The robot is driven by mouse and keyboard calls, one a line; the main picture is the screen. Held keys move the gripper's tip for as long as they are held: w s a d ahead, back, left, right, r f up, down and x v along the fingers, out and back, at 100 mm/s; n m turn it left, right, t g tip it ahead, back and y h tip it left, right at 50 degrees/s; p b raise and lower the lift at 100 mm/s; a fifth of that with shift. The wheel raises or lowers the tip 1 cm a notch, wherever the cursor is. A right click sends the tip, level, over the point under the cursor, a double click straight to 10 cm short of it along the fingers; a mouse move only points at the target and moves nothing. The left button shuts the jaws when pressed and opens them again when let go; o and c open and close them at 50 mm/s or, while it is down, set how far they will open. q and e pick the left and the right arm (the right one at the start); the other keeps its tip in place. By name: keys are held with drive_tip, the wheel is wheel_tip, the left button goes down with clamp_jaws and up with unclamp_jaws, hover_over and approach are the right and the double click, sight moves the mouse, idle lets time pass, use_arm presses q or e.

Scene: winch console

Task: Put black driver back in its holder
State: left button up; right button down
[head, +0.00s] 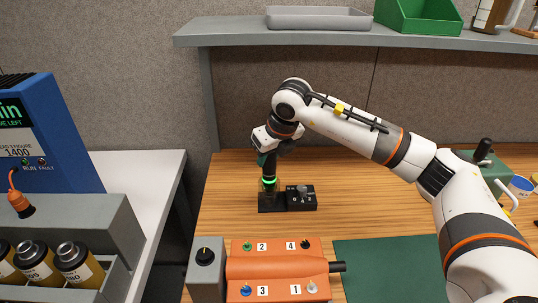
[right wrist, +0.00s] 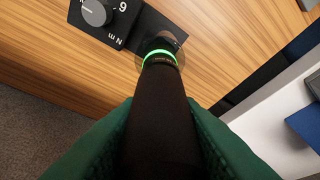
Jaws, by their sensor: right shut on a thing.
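The black driver (head: 269,167) stands roughly upright over its dark holder base (head: 270,204) on the wooden bench. My right gripper (head: 266,157) is shut on its handle from above. In the right wrist view the black handle (right wrist: 158,125) runs between the green finger pads. A glowing green ring (head: 269,181) circles the driver's lower end, just above the holder; it also shows in the right wrist view (right wrist: 160,55). The driver's tip is at the holder, but how deep it sits I cannot tell. My left gripper is not in view.
A black dial box (head: 301,198) adjoins the holder on the right. An orange console (head: 278,268) with numbered posts and a grey knob box (head: 205,262) stand in front. A green mat (head: 385,262) lies at front right. A grey shelf (head: 330,38) spans the back above.

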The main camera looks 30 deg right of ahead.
drive_tip(key=shift+f, duration=0.4)
drive_tip(key=c, duration=1)
unclamp_jaws()
drive_tip(key=shift+o, duration=0.2)
drive_tip(key=shift+b, duration=0.3)
drive_tip(key=b+v, duration=0.2)
drive_tip(key=v, duration=1)
